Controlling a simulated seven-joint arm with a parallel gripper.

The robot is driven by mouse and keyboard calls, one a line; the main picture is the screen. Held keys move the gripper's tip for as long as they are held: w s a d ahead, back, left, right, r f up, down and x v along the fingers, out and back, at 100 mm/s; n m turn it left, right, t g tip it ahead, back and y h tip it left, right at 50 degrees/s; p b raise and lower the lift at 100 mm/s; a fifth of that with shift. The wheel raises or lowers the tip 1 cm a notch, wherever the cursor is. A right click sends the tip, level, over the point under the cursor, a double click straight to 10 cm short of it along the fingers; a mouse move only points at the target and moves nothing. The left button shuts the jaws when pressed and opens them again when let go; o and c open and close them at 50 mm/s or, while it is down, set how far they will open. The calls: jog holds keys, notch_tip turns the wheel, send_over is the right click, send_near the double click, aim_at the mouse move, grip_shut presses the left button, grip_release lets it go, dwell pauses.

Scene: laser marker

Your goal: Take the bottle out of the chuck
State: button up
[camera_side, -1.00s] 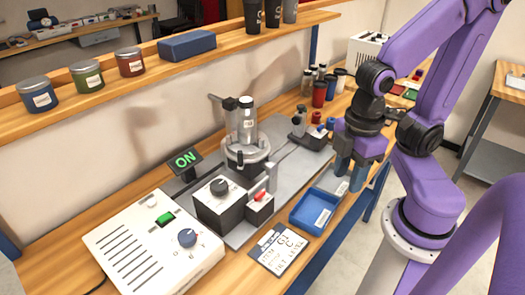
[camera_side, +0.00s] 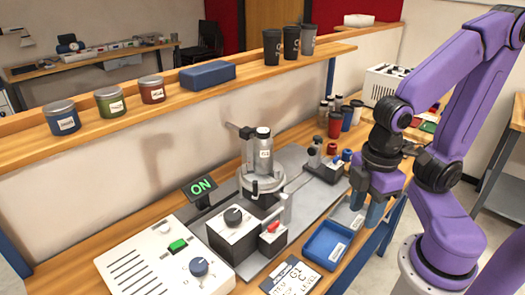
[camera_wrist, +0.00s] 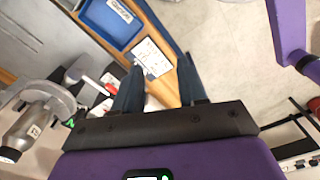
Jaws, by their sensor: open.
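The bottle (camera_side: 263,155) is a silver cylinder with a small label. It stands upright in the round grey chuck (camera_side: 262,187) on the metal base plate.
A blue tray (camera_side: 327,243) and a printed card (camera_side: 291,276) lie near the front edge. A post (camera_side: 245,150) rises behind the bottle. A sign (camera_side: 202,187) reads ON.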

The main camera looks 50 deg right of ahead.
jog(key=shift+o, duration=0.2)
jog(key=o, duration=0.5)
jog(key=n+t+h, duration=0.9)
jog(key=n+h, duration=0.1)
jog(key=n, duration=0.4)
send_near(263, 131)
jog(key=x, duration=1.2)
jog(key=shift+d+f, duration=0.1)
jog(key=shift+f, duration=0.1)
